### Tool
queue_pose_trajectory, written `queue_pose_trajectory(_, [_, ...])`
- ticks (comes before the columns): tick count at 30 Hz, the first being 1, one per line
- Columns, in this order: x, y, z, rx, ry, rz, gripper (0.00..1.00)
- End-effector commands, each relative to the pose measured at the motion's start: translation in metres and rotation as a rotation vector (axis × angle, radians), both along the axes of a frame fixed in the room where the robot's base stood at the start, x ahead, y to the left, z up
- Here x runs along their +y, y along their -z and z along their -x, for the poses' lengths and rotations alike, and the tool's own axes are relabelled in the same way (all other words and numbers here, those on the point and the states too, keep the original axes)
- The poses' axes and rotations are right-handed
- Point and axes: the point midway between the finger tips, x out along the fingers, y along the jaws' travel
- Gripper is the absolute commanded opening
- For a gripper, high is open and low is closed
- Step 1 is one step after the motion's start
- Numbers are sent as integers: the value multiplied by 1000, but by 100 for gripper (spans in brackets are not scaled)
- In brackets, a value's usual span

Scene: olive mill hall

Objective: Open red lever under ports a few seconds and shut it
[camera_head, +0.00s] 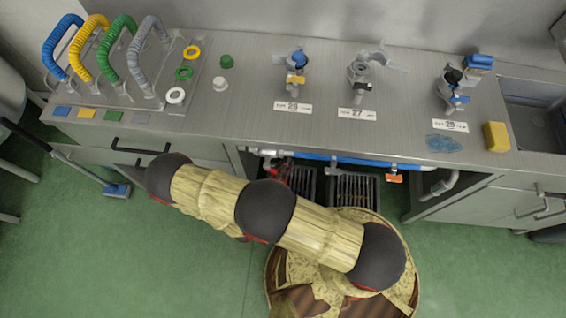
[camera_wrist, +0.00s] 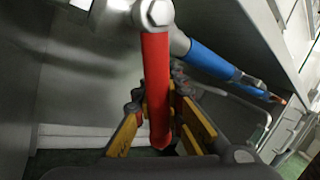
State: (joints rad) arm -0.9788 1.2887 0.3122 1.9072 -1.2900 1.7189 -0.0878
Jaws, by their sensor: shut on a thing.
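The red lever (camera_wrist: 155,88) hangs down from a grey metal fitting (camera_wrist: 153,14) under the counter in the wrist view. My gripper (camera_wrist: 160,115) is shut on the red lever, with its yellow-padded fingers on both sides of the lower part. In the head view my arm reaches under the counter's front edge, and the gripper and lever are mostly hidden there. The ports on the counter above are valve fittings by labels 26 (camera_head: 292,107), 27 (camera_head: 356,113) and 25 (camera_head: 450,125).
A blue pipe (camera_head: 340,158) runs under the counter edge; it also shows in the wrist view (camera_wrist: 210,62). An orange handle (camera_head: 394,178) sits to the right. Dark grates (camera_head: 352,190) lie below. A yellow block (camera_head: 497,137) and coloured hoses (camera_head: 85,45) stand on the counter.

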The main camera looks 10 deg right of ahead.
Motion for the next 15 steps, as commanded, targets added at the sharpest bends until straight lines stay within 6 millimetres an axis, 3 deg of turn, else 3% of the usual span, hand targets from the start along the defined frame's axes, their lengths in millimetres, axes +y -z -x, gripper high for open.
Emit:
queue_pose_trajectory(12, [0, -1, 0, 3, 0, 9, 0])
queue_pose_trajectory(13, [0, -1, 0, 3, 0, 9, 10])
queue_pose_trajectory(15, [0, -1, 0, 3, 0, 8, 14])
